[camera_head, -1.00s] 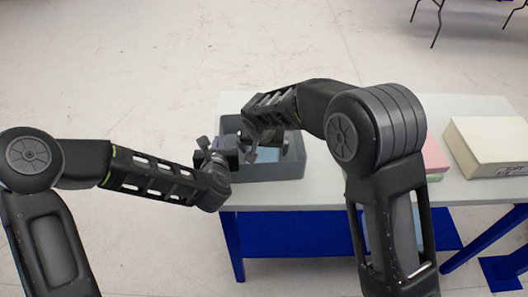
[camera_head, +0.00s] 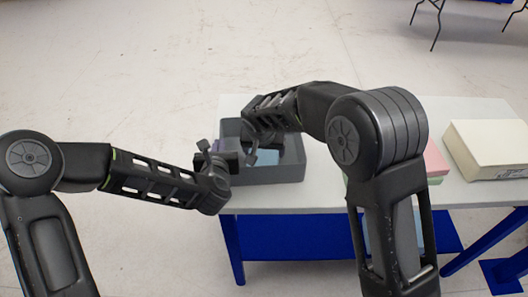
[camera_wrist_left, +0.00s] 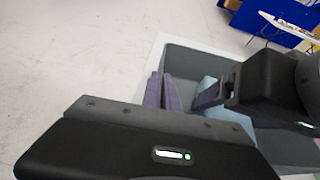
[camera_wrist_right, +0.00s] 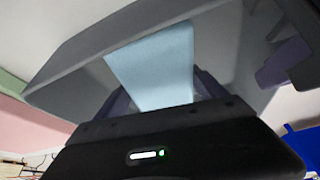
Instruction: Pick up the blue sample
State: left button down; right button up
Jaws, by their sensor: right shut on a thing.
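The blue sample (camera_wrist_right: 155,65) is a light blue block inside the grey bin (camera_head: 285,173). My right gripper (camera_wrist_right: 162,92) is shut on it, with a finger at either side. In the head view, the sample (camera_head: 267,157) is partly hidden by the right gripper (camera_head: 264,150). It also shows in part in the left wrist view (camera_wrist_left: 232,118). My left gripper (camera_wrist_left: 162,88) has its fingers together, with nothing seen between them. In the head view, the left gripper (camera_head: 214,148) is at the bin's left wall, close to the right gripper.
The bin stands on a white table (camera_head: 320,195) with blue legs. A pink block (camera_head: 436,160) on a green one lies right of my right arm, which partly hides them. A cream box (camera_head: 490,148) is at the table's right end.

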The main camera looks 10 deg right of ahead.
notch_tip(320, 180, up, 18)
jog(key=shift+f, duration=0.15)
dwell(0.6)
pick_arm(q)
jog(key=c, duration=1.6)
grip_release()
jog(key=shift+o, duration=0.2)
jog(key=v, duration=0.7)
jog(key=shift+s+r, duration=0.15)
jog(key=shift+s, duration=0.05)
